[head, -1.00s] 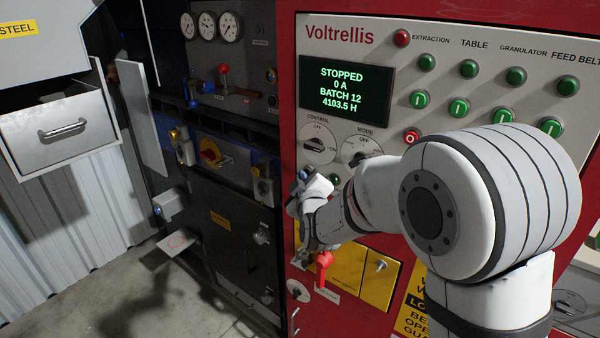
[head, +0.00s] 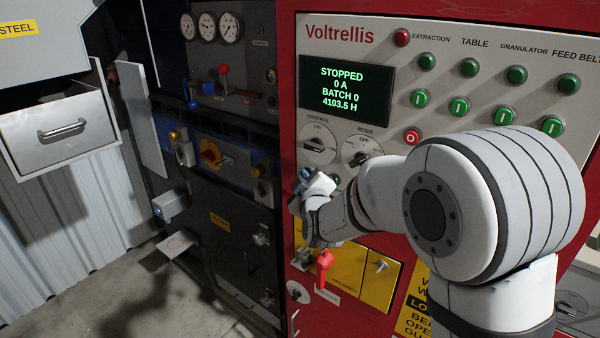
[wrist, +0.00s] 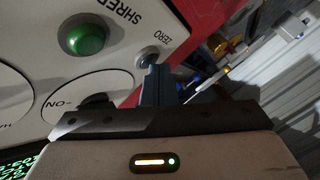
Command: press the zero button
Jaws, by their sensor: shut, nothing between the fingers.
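The zero button is a small round grey button (wrist: 148,57) beside the printed word ZERO in the wrist view. My gripper (wrist: 157,72) is shut and empty, with its fingertips right at the button; I cannot tell whether they still touch it. In the head view my gripper (head: 304,180) is at the panel's lower left, and the zero button is hidden behind it. The display (head: 344,89) reads STOPPED, 0 A, BATCH 0, 4103.5 H.
A green button (wrist: 85,38) labelled SHRED sits close to my fingers. The control knob (head: 318,144), the mode knob (head: 362,150) and a red button (head: 412,137) are nearby. A red handle (head: 324,268) sticks out below my gripper.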

